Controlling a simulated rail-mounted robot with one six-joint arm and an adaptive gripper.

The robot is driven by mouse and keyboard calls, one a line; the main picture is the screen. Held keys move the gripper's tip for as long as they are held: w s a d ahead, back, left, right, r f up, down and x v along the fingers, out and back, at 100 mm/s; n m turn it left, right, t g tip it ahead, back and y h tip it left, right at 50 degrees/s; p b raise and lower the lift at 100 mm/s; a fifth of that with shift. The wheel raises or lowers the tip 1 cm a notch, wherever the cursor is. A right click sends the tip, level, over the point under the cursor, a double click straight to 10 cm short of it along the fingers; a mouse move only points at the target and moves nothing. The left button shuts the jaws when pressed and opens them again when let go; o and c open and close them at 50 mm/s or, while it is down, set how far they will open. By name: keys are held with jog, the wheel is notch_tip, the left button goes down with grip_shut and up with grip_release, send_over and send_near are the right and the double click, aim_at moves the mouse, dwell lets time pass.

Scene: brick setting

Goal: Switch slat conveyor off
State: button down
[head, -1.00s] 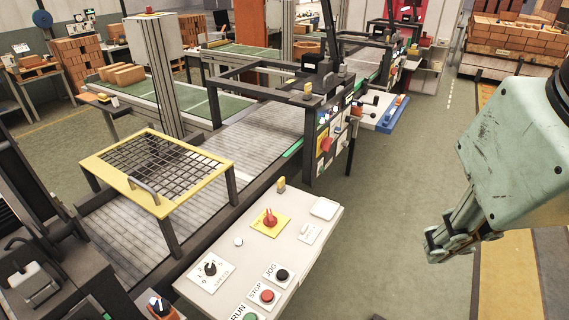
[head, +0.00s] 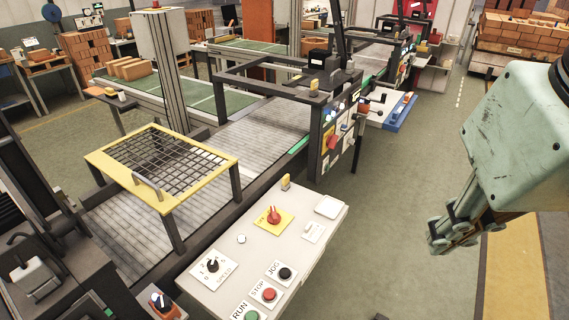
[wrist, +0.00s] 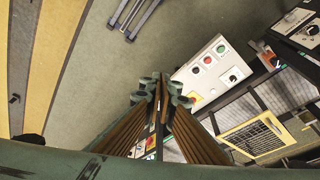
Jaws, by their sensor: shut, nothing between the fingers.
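The slat conveyor (head: 132,240) runs from the lower left toward the back, with grey slats. In the wrist view my gripper (wrist: 160,82) points toward the floor beside the panel (wrist: 211,92), where the red button (wrist: 208,60) and green button (wrist: 221,48) show.
A yellow-framed mesh guard (head: 100,160) stands over the conveyor. A dark gantry frame (head: 318,150) with switches crosses it farther back. Brick stacks (head: 520,30) stand at the back right. The green floor (head: 400,200) between panel and gripper is clear.

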jog(key=w+a+f+m+g+y, duration=0.1)
jog(key=w+a+f+m, duration=0.15)
jog(key=w, duration=0.75)
jog(key=w+a+f+m+g+y, duration=0.2)
jog(key=w+a+f, duration=0.1)
jog(key=w, duration=0.6)
jog(key=w+a+f+m+g+y, duration=0.1)
jog(key=w+a+f+m, duration=0.15)
jog(key=w, duration=0.75)
jog(key=w+a+f+m+g+y, duration=0.1)
jog(key=w+f+m, duration=0.3)
jog(key=w+f, duration=0.6)
jog(key=w+a+f+m+y, duration=0.1)
jog(key=w+f+m+y, duration=0.3)
jog(key=w+f, duration=0.7)
notch_tip(320, 180, down, 7)
jog(key=shift+w+a+r+g, duration=0.2)
jog(key=shift+w+g, duration=0.1)
jog(key=shift+g, duration=0.1)
